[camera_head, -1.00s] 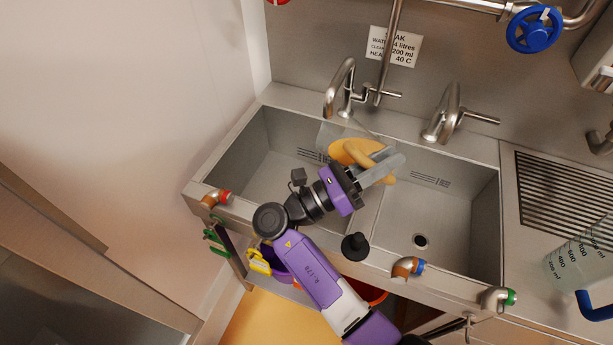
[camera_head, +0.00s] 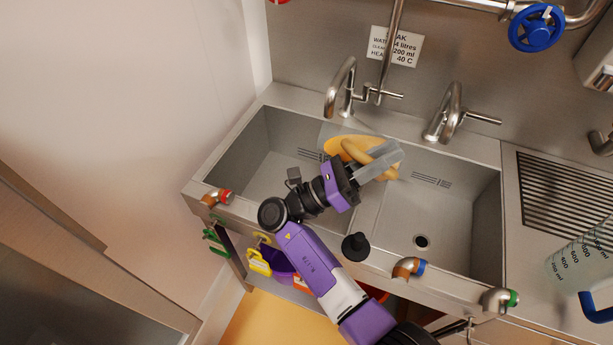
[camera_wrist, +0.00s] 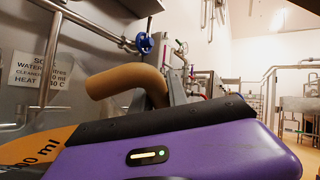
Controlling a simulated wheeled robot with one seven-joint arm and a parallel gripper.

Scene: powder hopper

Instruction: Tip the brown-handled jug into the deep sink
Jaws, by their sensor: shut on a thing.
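The brown-handled jug (camera_head: 337,144) is clear with orange-yellow contents. It hangs at the back of the double sink, over the right part of the left basin (camera_head: 262,150) near the divider. It looks tilted, but its mouth is hard to make out. My gripper (camera_head: 380,163) is shut on its tan handle (camera_head: 362,150). In the wrist view the handle (camera_wrist: 128,82) rises beside a grey finger, and orange with "ml" marks shows at the lower left. The right basin (camera_head: 440,215) has a visible drain. I cannot tell which basin is deeper.
Two taps (camera_head: 342,88) (camera_head: 447,110) stand behind the basins, close to the jug. A black plunger-like knob (camera_head: 355,246) stands on the front rim. A clear blue-handled jug (camera_head: 575,262) is on the right drainer. Coloured-ended pipes line the front edge. A wall borders the left.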

